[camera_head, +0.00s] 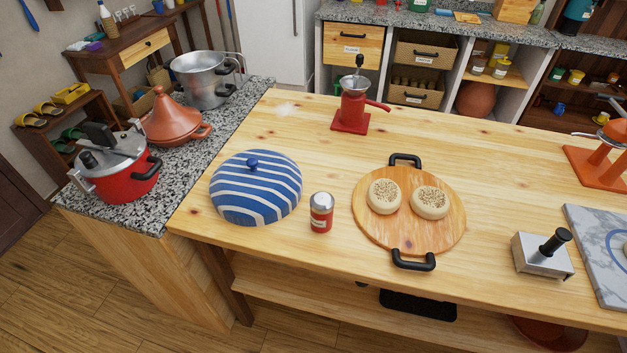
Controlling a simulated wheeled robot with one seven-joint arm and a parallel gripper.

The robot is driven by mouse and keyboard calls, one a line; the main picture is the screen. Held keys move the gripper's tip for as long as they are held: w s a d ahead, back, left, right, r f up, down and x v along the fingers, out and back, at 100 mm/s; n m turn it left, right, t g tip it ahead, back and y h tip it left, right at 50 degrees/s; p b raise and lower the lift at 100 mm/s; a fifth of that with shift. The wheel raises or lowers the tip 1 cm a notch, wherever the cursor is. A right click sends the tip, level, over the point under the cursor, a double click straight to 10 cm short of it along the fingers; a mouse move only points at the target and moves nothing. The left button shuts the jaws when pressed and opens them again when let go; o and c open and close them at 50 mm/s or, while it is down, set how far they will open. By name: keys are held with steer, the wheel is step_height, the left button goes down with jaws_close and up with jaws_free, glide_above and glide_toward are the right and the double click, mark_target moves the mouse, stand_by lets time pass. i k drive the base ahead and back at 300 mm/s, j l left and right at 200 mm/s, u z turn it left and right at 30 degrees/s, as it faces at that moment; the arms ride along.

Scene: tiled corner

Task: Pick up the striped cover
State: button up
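The striped cover (257,190) is a round blue dome with white stripes and a small blue knob on top. It rests on the left part of the wooden table (300,120), near the front left edge. The knob (252,162) is unobstructed. Whether anything lies under the cover is hidden. My gripper is not in view.
A red-and-silver shaker (321,212) stands just right of the cover. Further right is a round board (437,238) with black handles and two crumpets. A red grinder (353,102) stands behind. Pots and a tagine (174,121) crowd the granite counter on the left.

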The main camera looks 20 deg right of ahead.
mark_target(257, 187)
steer(key=i+j+z, duration=0.25)
steer(key=j, duration=0.15)
steer(key=i+j+z, duration=0.2)
steer(key=j, duration=0.2)
steer(key=i+j+z, duration=0.1)
steer(key=j+z, duration=0.15)
steer(key=j, duration=0.2)
steer(key=i+j+z, duration=0.2)
steer(key=j, duration=0.25)
steer(key=j+z, duration=0.25)
steer(key=j, duration=0.2)
